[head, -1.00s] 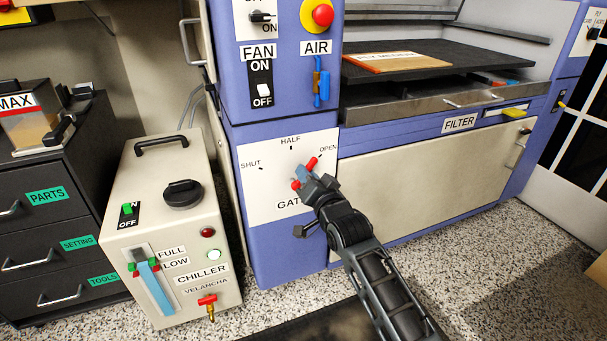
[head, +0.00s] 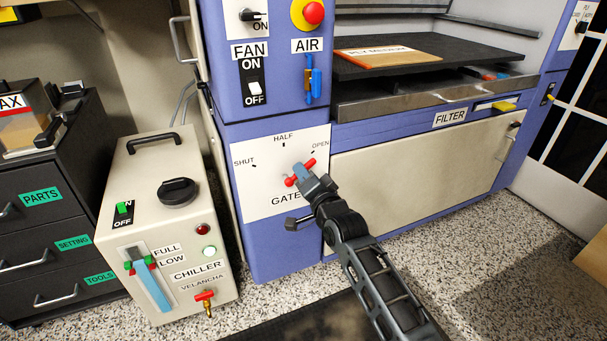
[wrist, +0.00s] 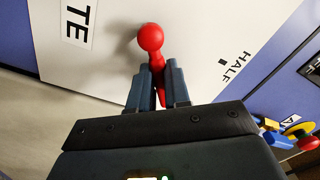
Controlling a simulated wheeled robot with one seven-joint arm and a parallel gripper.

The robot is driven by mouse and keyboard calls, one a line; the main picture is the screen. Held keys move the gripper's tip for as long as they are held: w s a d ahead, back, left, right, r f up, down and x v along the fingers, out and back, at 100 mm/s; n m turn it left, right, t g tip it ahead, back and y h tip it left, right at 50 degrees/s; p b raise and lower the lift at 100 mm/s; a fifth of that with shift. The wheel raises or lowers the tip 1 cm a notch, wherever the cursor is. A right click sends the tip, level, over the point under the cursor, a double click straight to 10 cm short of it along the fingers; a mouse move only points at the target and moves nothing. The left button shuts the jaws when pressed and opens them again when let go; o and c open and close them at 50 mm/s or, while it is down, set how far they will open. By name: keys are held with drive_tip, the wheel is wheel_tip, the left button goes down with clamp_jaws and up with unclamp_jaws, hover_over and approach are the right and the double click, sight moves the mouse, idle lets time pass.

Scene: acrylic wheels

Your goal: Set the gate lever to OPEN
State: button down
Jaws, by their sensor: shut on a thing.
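The red gate lever (head: 309,164) is on the white panel (head: 258,205) with SHUT, HALF and OPEN marks. It slants up and right, its upper end just below the OPEN mark (head: 320,143). I cannot tell whether it lines up exactly with that mark. My gripper (head: 303,173) reaches it from the lower right and is shut around its middle. In the wrist view the red lever (wrist: 151,38) passes between both fingers of my gripper (wrist: 158,82), its round knob beyond the fingertips. The fingers hide part of the lever.
The chiller (head: 165,205) stands left of the panel, with a red-handled tap (head: 205,296) low on its front. The fan switch (head: 254,80) and blue air valve (head: 313,82) are above. The filter front (head: 420,165) is to the right. Speckled floor (head: 490,270) is open at right.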

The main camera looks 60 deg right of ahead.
drive_tip(key=shift+f, duration=0.1)
drive_tip(key=c, duration=1.1)
unclamp_jaws()
drive_tip(key=p+v, duration=0.2)
drive_tip(key=v, duration=0.6)
